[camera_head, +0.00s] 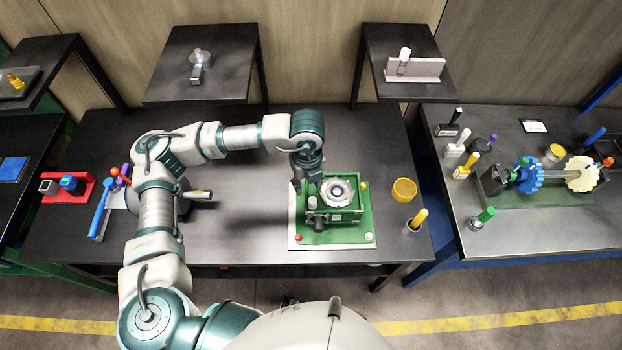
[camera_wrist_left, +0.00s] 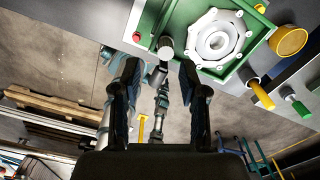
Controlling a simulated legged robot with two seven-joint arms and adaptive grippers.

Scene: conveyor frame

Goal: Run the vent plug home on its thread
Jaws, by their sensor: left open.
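The green gearbox housing (camera_head: 346,213) stands on a green base plate (camera_head: 358,237) with a pale edge, near the front of the middle table. A round flanged silver part (camera_head: 338,191) sits in its top. A small grey cylindrical cap, apparently the vent plug (camera_head: 312,202), shows at the housing's left; it also shows in the left wrist view (camera_wrist_left: 166,46). Its thread is hidden. My left gripper (camera_head: 309,187) is close to that cap. In the left wrist view its two dark fingers (camera_wrist_left: 160,85) are apart with nothing held between them, and the cap appears beyond the tips. My right gripper is not in view.
A yellow cup (camera_head: 404,189) and a yellow-handled tool in a holder (camera_head: 417,220) stand right of the housing. A blue-handled tool (camera_head: 101,212) and a red block (camera_head: 68,186) lie at the left. The right table (camera_head: 560,235) carries a gear shaft.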

